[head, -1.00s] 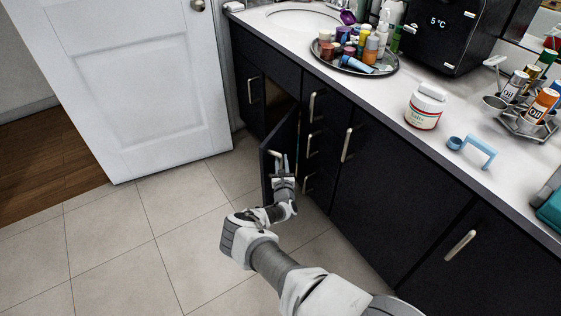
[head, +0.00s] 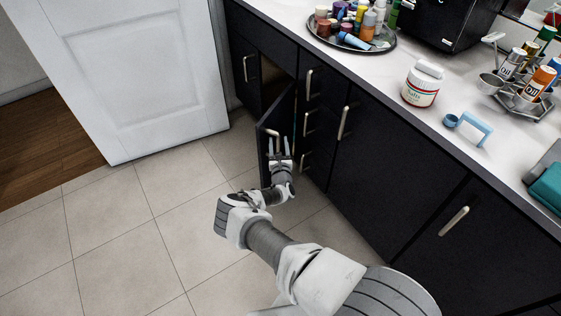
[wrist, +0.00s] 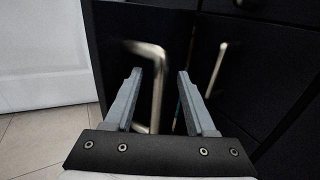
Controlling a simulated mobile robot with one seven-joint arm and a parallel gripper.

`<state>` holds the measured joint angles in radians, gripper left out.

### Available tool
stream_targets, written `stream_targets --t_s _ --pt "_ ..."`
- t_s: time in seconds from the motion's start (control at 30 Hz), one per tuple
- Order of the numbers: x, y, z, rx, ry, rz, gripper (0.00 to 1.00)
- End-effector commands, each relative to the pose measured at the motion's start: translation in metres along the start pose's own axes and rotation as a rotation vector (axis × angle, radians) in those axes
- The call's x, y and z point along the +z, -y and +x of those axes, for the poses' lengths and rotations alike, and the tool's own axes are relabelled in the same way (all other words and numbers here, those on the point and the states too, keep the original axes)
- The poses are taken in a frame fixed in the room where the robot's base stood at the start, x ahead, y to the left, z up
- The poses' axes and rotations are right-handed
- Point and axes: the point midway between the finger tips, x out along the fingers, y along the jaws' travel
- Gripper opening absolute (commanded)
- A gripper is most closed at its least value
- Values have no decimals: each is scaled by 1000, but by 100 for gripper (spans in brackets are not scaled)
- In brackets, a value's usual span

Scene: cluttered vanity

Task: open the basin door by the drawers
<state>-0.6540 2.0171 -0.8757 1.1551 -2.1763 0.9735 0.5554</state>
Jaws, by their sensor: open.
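The dark basin door (head: 284,113) beside the drawers stands partly open, swung out into the room, with a gap at the cabinet (head: 281,83) behind it. Its pale bar handle (head: 271,133) is on the outer face near the free edge. My gripper (head: 278,143) is at this handle with its fingers apart. In the wrist view, the handle (wrist: 157,85) shows between the two open fingers of my gripper (wrist: 158,82), nearer the left one. I cannot tell whether a finger touches it.
The drawers (head: 311,105) with short handles are just right of the door. A tall dark door (head: 375,160) is further right. A white room door (head: 140,70) stands at the left. The tiled floor (head: 120,230) is clear. The countertop holds a tray (head: 385,47) of bottles and a salts jar (head: 421,88).

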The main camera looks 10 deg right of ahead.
Motion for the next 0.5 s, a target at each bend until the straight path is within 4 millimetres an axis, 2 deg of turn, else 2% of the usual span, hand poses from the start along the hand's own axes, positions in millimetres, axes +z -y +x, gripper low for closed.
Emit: stream_targets --t_s 0.3,0.5 --pt "4 0 -77 2 -3 -4 56" --pt "3 0 -122 2 -1 -2 56"
